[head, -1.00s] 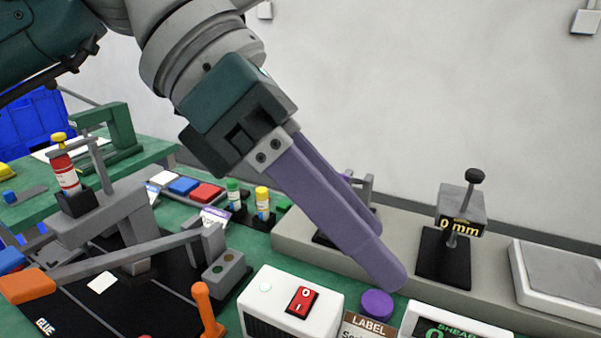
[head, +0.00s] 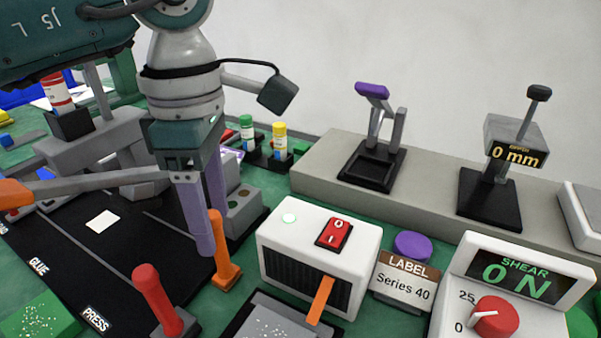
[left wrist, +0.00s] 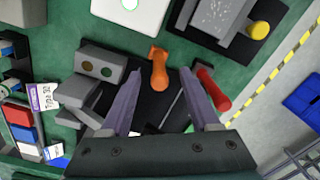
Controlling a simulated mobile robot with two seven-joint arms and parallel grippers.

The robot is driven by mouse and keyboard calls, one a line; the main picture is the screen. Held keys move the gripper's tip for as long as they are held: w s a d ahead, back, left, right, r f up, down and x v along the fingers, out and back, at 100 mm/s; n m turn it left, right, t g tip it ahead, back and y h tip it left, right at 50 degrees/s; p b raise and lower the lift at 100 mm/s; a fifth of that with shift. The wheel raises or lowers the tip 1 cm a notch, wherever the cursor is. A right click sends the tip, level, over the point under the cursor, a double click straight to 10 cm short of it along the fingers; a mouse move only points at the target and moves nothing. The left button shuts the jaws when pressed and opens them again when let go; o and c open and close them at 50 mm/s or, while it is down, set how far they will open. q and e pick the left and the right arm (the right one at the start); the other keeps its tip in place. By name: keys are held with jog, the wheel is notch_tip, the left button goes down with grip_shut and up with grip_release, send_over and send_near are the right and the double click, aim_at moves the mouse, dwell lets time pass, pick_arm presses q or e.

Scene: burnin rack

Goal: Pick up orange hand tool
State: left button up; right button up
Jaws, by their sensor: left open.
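The orange hand tool (head: 225,262) stands upright on the green bench, at the right edge of the black mat; in the left wrist view its orange handle (left wrist: 158,70) lies between and just beyond my fingertips. My left gripper (head: 207,238) points down with its two purple fingers apart and empty; it also shows in the left wrist view (left wrist: 159,80). In the head view one finger overlaps the tool's upper part, and I cannot tell if they touch. My right gripper is not in view.
A red-handled tool (head: 155,297) stands close by at the front. A white box with a red switch (head: 333,233) is right of the orange tool. A grey block with two holes (head: 243,203) is behind it. An orange-ended lever (head: 100,183) reaches in from the left.

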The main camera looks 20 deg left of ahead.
pick_arm(q)
jog(key=shift+f, duration=0.8)
grip_shut()
